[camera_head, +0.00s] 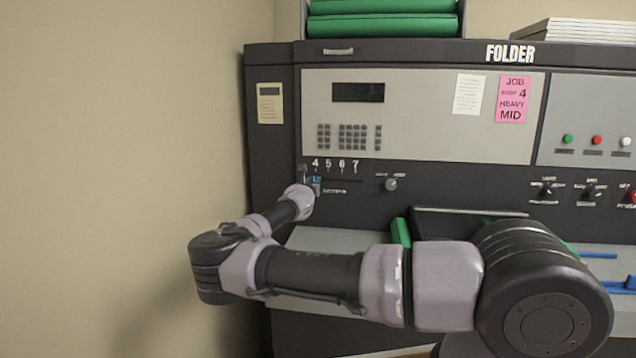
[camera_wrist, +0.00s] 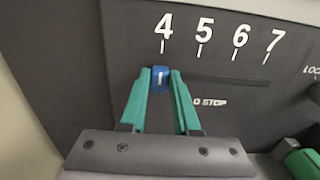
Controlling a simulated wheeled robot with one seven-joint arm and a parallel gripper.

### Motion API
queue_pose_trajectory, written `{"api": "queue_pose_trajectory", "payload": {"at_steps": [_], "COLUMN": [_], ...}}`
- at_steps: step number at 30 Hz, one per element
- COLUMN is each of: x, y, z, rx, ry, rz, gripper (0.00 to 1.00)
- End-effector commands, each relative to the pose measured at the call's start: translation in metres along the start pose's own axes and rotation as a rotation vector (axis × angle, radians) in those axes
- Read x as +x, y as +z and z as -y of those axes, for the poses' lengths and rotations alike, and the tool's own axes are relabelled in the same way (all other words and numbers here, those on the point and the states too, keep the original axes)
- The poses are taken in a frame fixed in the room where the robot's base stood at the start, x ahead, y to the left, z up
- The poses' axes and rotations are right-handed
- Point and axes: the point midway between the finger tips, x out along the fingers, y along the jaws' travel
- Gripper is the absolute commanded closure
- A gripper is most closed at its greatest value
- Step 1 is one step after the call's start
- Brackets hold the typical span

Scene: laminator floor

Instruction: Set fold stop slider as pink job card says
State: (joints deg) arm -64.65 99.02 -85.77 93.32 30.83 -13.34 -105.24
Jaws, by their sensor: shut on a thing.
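The pink job card (camera_head: 513,99) on the folder's panel reads "JOB", "STOP 4", "HEAVY" and "MID". The fold stop slider is a blue knob with a white line (camera_wrist: 160,78). It sits below the number 4, at the left end of a dark slot (camera_wrist: 225,79) under a scale from 4 to 7. My gripper (camera_wrist: 160,80) has its green fingers shut on the blue knob from both sides. In the head view my gripper (camera_head: 314,185) is at the left of the scale, and the arm's end partly hides the knob.
A round knob (camera_head: 390,184) is right of the slot. More knobs (camera_head: 590,191) and green, red and white buttons (camera_head: 597,140) are farther right. A display (camera_head: 358,92) and keypad (camera_head: 350,137) are above. A beige wall (camera_head: 120,130) stands close on the left.

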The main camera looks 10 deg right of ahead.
Motion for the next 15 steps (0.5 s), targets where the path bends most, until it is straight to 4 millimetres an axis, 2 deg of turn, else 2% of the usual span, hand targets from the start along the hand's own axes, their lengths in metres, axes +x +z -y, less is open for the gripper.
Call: {"api": "queue_pose_trajectory", "payload": {"at_steps": [4,5,6,7,15], "x": [-0.0009,-0.0009,-0.001,-0.0009,-0.0007], "y": [-0.0009,-0.0008,-0.0008,-0.0008,-0.0001], "z": [-0.0054,-0.0055,-0.0055,-0.0053,-0.0034], "rx": [-0.001,-0.001,-0.001,0.0,0.0], "ry": [0.011,0.011,0.011,0.01,0.007], "rz": [-0.001,-0.001,-0.001,-0.001,0.0], "gripper": [1.0,0.59,0.43,0.4,0.4]}}
